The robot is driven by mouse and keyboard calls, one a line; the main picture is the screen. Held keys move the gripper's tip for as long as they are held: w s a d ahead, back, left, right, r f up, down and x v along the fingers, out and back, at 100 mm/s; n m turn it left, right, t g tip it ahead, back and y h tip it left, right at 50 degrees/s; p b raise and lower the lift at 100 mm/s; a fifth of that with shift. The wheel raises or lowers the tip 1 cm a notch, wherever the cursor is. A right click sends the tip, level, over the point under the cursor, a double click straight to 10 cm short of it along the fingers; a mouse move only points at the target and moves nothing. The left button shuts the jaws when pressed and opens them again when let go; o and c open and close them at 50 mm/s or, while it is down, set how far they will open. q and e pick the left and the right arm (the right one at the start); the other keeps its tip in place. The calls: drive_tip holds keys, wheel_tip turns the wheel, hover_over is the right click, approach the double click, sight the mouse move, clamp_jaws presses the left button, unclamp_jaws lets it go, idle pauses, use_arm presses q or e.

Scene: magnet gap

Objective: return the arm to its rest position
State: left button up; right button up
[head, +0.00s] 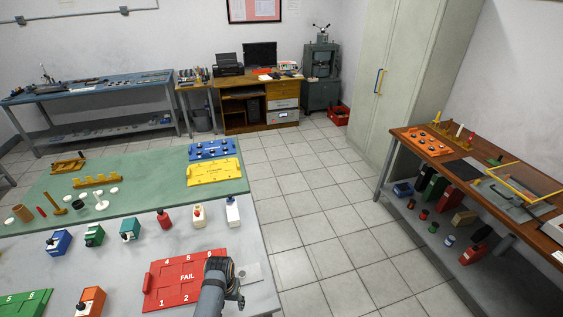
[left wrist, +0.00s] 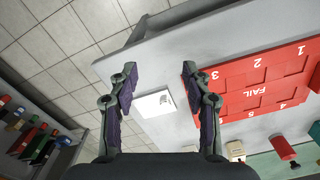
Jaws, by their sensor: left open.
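My left gripper (head: 230,281) is over the near right corner of the grey worktable (head: 270,298), beside the right edge of the red FAIL tray (head: 185,280). In the left wrist view the left gripper (left wrist: 160,82) has its two fingers spread wide, with nothing between them. A flat white plate (left wrist: 155,103) lies on the table below the fingers. The red FAIL tray (left wrist: 255,75) shows right of the fingers there, apparently empty. My right gripper is not in view.
Red, yellow-white and white bottles (head: 233,211) stand behind the tray. Blue, green and teal boxes (head: 130,230) are further left. A green mat (head: 140,205) holds yellow racks and a yellow tray (head: 214,172). The floor (head: 310,215) right of the table is clear up to a wooden bench (head: 450,165).

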use_arm(q)
drive_tip(key=s+a+f+b, duration=0.2)
drive_tip(key=s+f, duration=0.3)
drive_tip(key=f, duration=0.4)
drive_tip(key=s+a+f+b, duration=0.1)
drive_tip(key=s+f+b, duration=0.25)
drive_tip(key=f, duration=0.55)
drive_tip(key=s+a+f+b, duration=0.2)
drive_tip(key=s+f, duration=0.4)
drive_tip(key=f, duration=0.3)
drive_tip(key=s+a+f+b, duration=0.2)
drive_tip(key=s+f, duration=0.3)
drive_tip(key=s, duration=0.4)
drive_tip(key=s+a+f+t+b, duration=0.1)
drive_tip(key=s+a+f, duration=0.3)
drive_tip(key=s, duration=0.5)
wheel_tip(320, 180, down, 2)
drive_tip(key=shift+a+f+n+y+b, duration=0.3)
drive_tip(key=shift+a+y+b, duration=0.1)
drive_tip(key=shift+b, duration=0.4)
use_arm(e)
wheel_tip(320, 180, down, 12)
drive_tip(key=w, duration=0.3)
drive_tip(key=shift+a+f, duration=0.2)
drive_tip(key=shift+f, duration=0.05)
use_arm(q)
drive_tip(key=shift+s, duration=0.1)
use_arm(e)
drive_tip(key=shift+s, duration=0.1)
